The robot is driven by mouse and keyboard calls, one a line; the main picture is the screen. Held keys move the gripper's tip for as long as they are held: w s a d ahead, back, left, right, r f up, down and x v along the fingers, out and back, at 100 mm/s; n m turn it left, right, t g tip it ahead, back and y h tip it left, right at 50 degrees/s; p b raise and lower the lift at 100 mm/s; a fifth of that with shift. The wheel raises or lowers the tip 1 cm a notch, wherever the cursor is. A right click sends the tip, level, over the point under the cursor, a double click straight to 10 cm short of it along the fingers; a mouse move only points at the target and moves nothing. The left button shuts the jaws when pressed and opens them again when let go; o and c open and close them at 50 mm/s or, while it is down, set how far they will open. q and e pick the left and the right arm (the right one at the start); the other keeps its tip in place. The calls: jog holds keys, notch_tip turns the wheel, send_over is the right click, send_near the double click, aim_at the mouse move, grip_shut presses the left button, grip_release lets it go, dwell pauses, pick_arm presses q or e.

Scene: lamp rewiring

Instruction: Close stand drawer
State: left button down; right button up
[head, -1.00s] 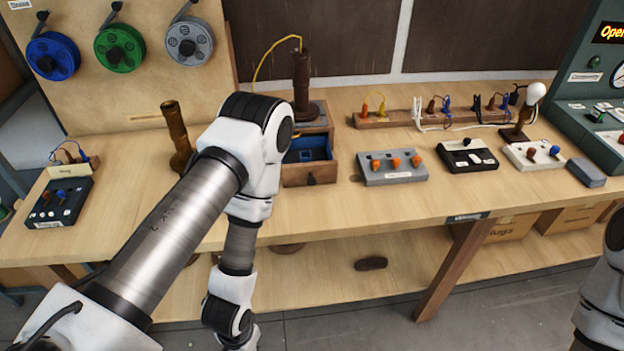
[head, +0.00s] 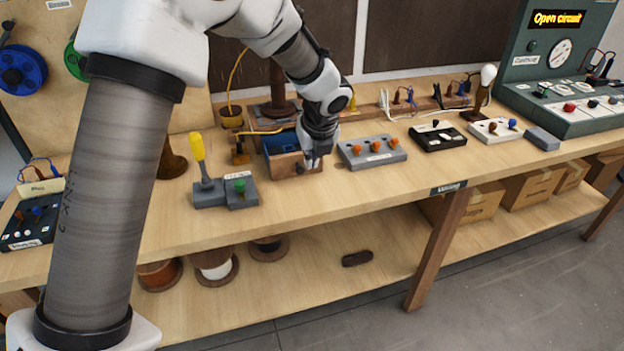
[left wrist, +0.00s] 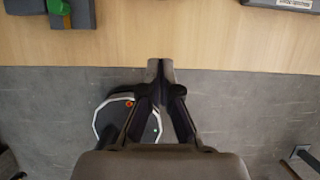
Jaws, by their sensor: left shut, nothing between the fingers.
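The stand (head: 277,88), a dark brown post on a base, stands at the back of the bench in the head view. Its wooden drawer (head: 283,164) is pulled out toward the bench's front edge, and its blue inside shows. A small dark knob (head: 300,168) is on the drawer front. My left gripper (head: 312,163) is shut and empty, pointing down at the right end of the drawer front. I cannot tell whether it touches the drawer. In the left wrist view its closed fingertips (left wrist: 160,80) are over the bench's front edge. My right gripper is out of view.
A grey box with a yellow lever (head: 208,190) stands left of the drawer. A grey box with orange knobs (head: 372,151) stands to its right. The bench top (head: 330,190) in front is clear. Spools (head: 215,266) lie on the lower shelf.

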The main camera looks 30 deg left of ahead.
pick_arm(q)
jog(key=x, duration=1)
jog(key=shift+s, duration=0.1)
jog(key=w+a+p, duration=0.1)
jog(key=w+a, duration=0.1)
jog(key=shift+w+a, duration=0.25)
jog(key=shift+a, duration=0.05)
jog(key=shift+w+a, duration=0.1)
jog(key=shift+a, duration=0.1)
